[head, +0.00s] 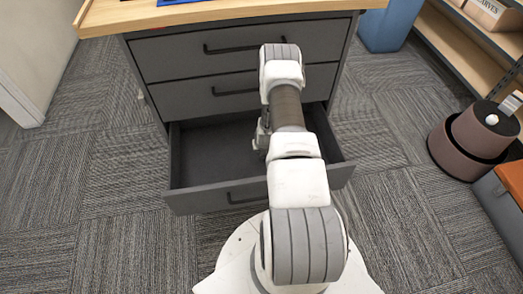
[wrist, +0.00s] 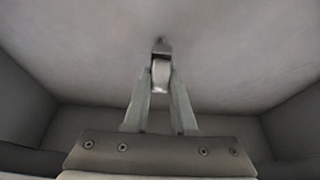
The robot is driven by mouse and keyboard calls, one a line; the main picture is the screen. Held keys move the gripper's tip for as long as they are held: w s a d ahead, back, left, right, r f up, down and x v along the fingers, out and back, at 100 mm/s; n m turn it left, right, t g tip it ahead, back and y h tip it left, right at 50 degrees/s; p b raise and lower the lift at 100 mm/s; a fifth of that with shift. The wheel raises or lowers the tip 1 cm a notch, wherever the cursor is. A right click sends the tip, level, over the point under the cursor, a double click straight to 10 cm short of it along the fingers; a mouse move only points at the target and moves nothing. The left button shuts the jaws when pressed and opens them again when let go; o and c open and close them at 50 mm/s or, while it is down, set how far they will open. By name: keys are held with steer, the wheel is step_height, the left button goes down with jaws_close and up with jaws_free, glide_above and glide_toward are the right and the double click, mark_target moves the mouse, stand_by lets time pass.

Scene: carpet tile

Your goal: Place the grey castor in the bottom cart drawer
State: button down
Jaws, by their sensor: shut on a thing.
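The bottom cart drawer (head: 208,150) is pulled open in the head view and looks empty where I can see into it. My arm reaches over its front into the right part, hiding some of the inside. My gripper (wrist: 160,84) is shut on the small grey castor (wrist: 161,70), held between the fingertips in the wrist view. The drawer floor (wrist: 80,50) and side walls surround it there. I cannot tell whether the castor touches the floor. The castor is hidden behind my arm in the head view.
The cart's two upper drawers (head: 170,58) are shut above the open one, under a wooden top (head: 120,15). Carpet left of the cart is clear.

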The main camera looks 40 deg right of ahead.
steer(key=shift+f, duration=0.2)
steer(key=c, duration=0.7)
jaws_free()
steer(key=shift+r, duration=0.1)
steer(key=p+v, duration=0.4)
steer(key=v, duration=0.8)
steer(key=shift+r, duration=0.15)
steer(key=shift+w, duration=0.1)
